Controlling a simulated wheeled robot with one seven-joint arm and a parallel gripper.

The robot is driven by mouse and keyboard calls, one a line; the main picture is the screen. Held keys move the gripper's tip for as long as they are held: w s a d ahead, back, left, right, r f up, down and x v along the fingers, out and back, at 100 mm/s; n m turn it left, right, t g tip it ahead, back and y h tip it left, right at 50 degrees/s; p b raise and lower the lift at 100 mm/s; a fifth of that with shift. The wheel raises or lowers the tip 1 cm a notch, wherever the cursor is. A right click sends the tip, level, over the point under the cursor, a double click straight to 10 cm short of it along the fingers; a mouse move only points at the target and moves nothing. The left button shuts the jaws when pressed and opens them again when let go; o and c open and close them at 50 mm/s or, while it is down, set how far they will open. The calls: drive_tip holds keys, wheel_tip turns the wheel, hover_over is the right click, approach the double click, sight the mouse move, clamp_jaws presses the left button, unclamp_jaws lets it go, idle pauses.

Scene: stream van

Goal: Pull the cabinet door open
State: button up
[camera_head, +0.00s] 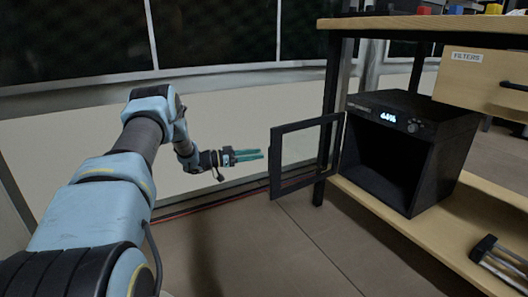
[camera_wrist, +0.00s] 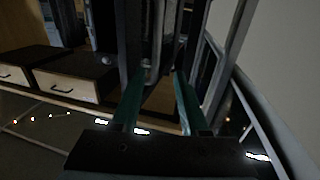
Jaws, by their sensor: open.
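The cabinet (camera_head: 437,182) is a black box with a lit display on its top front, on the lower shelf of a wooden bench. Its door is a black frame with an open or see-through middle (camera_head: 275,165), swung wide out to the left, so the dark inside of the cabinet shows. My gripper (camera_head: 262,154) is just left of the door's outer edge, with its green fingers pointing at it. In the wrist view my fingers (camera_wrist: 155,82) are apart, with dark upright parts beyond them. I cannot tell whether they touch the door.
A bench leg (camera_head: 328,120) stands behind the door near its hinge side. A drawer labelled FILTERS (camera_head: 485,83) sticks out at the upper right. A dark object with light bars (camera_head: 500,262) lies on the lower shelf. The floor (camera_head: 270,250) before the door is clear.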

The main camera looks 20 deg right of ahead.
drive_tip(key=a+p, duration=0.1)
drive_tip(key=a, duration=0.5)
drive_tip(key=shift+a, duration=0.15)
